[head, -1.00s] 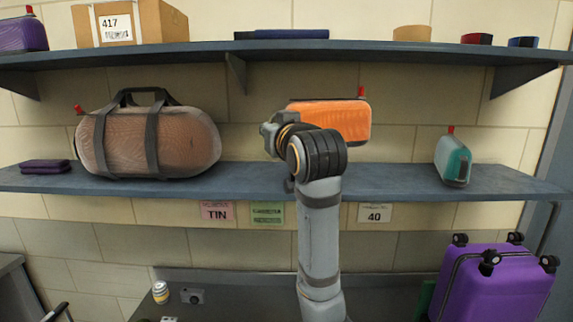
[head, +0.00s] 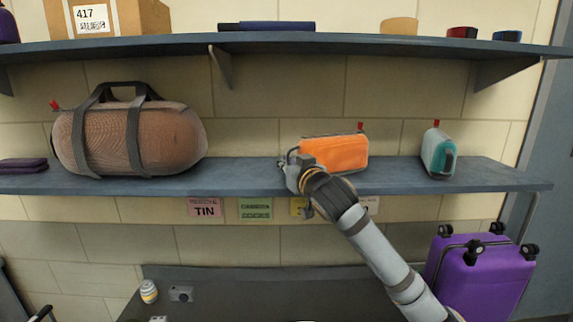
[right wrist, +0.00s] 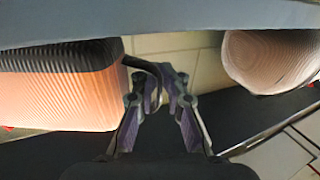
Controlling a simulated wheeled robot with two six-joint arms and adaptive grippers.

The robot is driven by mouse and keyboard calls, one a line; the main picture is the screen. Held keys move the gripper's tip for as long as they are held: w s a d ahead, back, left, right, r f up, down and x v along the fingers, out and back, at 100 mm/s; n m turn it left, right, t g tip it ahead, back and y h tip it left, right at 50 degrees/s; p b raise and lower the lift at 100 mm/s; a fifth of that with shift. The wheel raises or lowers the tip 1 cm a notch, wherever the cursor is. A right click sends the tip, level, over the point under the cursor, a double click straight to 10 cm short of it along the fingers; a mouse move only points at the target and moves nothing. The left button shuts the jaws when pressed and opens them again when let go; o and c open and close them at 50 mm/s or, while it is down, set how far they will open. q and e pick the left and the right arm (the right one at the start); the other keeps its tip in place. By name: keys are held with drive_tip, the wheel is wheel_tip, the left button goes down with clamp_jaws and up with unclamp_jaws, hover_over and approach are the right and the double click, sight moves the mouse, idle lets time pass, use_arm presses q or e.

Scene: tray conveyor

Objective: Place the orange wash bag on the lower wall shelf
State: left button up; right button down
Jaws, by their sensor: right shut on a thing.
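The orange wash bag (head: 335,153) is at the lower wall shelf (head: 240,177), right of its middle, roughly level with the other bags there. Its underside looks at the shelf top, but I cannot tell whether it fully rests. My right gripper (head: 290,163) is at the bag's left end, shut on its dark strap. In the right wrist view, the bag (right wrist: 60,85) is at left, its strap loop (right wrist: 148,68) running to the closed fingers (right wrist: 168,80). My left gripper is not in view.
On the lower shelf, a brown duffel (head: 160,138) stands left and a teal-grey wash bag (head: 438,155) right. Bare shelf lies between duffel and gripper. The upper shelf (head: 350,43) runs above. A purple suitcase (head: 485,275) stands lower right.

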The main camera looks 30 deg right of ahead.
drive_tip(key=shift+s+d, duration=0.1)
drive_tip(key=c, duration=1.4)
unclamp_jaws()
drive_tip(key=shift+f, duration=0.1)
drive_tip(key=shift+o, duration=0.2)
drive_tip(key=shift+s+f+b, duration=0.1)
drive_tip(key=shift+s+b, duration=0.2)
drive_tip(key=shift+b, duration=0.15)
drive_tip(key=s+a+b, duration=0.2)
drive_tip(key=s+b, duration=0.9)
drive_tip(key=shift+s+a, duration=0.1)
